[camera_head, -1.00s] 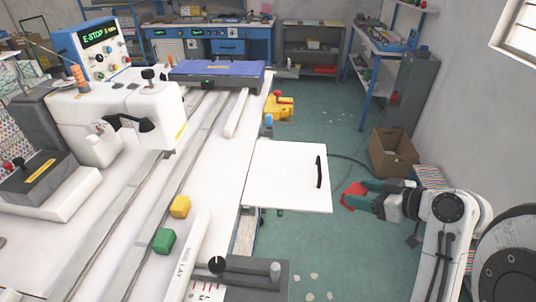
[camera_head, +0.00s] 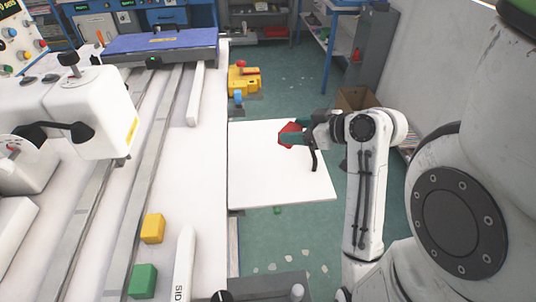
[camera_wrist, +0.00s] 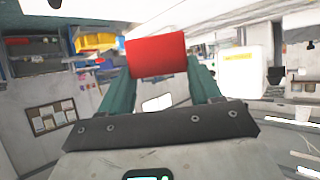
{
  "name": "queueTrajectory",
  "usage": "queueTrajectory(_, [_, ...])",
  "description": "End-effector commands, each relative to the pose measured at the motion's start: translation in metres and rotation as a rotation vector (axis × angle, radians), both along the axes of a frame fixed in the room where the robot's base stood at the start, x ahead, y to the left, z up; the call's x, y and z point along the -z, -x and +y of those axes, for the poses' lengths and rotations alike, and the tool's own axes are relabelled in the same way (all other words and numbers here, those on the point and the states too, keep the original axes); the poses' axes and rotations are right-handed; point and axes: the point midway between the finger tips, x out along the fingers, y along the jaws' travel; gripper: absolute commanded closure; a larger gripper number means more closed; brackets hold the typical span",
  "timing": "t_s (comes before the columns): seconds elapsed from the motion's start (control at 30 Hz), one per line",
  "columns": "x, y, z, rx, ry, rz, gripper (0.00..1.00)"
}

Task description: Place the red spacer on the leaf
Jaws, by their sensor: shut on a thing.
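The red spacer (camera_head: 290,135) is held between the green fingers of my gripper (camera_head: 296,136). In the wrist view the red spacer (camera_wrist: 157,55) sits between the two fingertips (camera_wrist: 158,68). The leaf is a white flat panel (camera_head: 265,180) at the right edge of the long white table, with a black handle (camera_head: 313,160) near its right side. In the head view my gripper and the spacer appear over the far right part of the leaf. The height of the spacer above the leaf cannot be told.
A yellow block (camera_head: 152,228) and a green block (camera_head: 143,280) stand on the white table (camera_head: 190,180). A yellow device with a red top (camera_head: 243,79) is beyond the leaf. A cardboard box (camera_head: 356,99) stands on the floor behind my arm. Most of the leaf is bare.

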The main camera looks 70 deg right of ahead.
Motion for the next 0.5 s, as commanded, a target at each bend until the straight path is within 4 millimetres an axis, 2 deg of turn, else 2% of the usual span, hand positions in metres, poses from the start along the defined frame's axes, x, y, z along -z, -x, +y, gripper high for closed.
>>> queueTrajectory(0.03, [0.005,-0.012,-0.003,-0.007,-0.004,0.001,0.81])
queueTrajectory(0.17, [0.016,-0.038,-0.013,-0.005,-0.006,0.002,0.81])
queueTrajectory(0.2, [0.025,-0.043,-0.015,-0.005,-0.009,0.002,0.81])
queueTrajectory(0.4, [0.055,-0.066,-0.024,-0.003,-0.006,0.003,0.81])
queueTrajectory(0.5, [0.063,-0.072,-0.026,-0.003,-0.004,0.002,0.81])
